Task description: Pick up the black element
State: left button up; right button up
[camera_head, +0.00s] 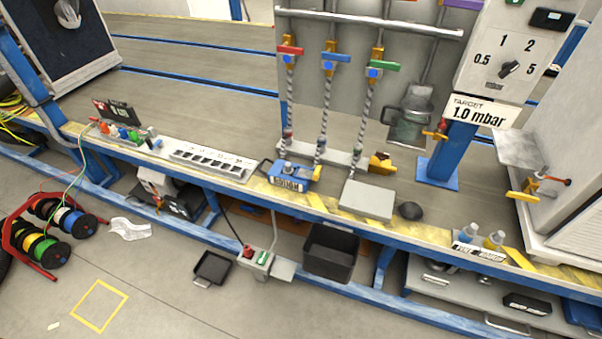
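Several black things show, and I cannot tell which one is the black element. A small rounded black object (410,211) lies on the bench near its front edge, right of a flat grey box (366,199). A shallow black tray (212,268) with a handle is on the floor. A black open bin (331,254) is at the bench's front, below the top. Neither of my grippers is in view.
The long bench (230,130) has a blue frame and yellow front edge. A white power strip (212,162), a blue vacuum pump-like unit (289,176) and hoses with coloured valves stand on it. A red cable-reel rack (48,235) is on the floor at left.

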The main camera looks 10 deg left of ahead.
aim_at(288, 169)
jog(key=z, duration=0.05)
jog(key=k, duration=0.5)
jog(key=u, duration=1.4)
jog(key=i, duration=1.25)
jog(key=z, duration=2.05)
